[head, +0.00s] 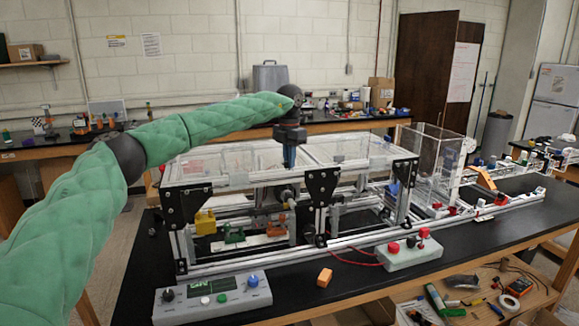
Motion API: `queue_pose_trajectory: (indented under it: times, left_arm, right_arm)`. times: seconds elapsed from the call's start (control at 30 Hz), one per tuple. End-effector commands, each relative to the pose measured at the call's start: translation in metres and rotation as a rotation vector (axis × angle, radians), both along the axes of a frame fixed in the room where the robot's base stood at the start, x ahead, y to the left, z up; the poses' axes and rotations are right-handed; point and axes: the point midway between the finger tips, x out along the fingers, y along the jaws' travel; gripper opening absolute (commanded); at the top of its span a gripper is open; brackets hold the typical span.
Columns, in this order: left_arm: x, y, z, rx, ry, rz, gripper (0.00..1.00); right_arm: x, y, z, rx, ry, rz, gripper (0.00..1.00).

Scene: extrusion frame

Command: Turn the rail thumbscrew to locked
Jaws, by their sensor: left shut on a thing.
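My left gripper (289,148) points down over the top of the aluminium extrusion frame (335,246), near the middle of its clear top panels. I cannot tell whether this part is the rail thumbscrew. A dark round knob (287,195) shows lower inside the frame, below the gripper. No locked or unlocked mark is readable at this size. My right gripper is not in view.
A control box (213,297) with a display and knobs stands at the front left. A clear bin (428,165) rises at the frame's right.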

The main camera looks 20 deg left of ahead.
Motion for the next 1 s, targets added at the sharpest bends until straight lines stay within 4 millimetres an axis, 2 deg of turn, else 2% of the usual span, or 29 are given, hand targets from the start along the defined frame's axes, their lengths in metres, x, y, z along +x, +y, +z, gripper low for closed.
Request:
queue_pose_trajectory:
  times: [0.2, 0.43, 0.7, 1.0]
  left_arm:
    - [0.000, 0.000, -0.002, 0.000, 0.000, -0.190, 0.00]
    - [0.000, 0.000, -0.001, 0.001, -0.001, -0.347, 0.00]
    - [0.000, 0.000, 0.000, 0.001, -0.001, -0.453, 0.00]
    - [0.000, 0.001, 0.000, 0.001, -0.001, -0.484, 0.00]
  right_arm:
    - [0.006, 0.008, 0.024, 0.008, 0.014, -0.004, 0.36]
    - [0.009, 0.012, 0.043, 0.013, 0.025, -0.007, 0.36]
    - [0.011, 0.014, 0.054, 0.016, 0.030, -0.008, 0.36]
    - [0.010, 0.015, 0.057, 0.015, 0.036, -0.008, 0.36]
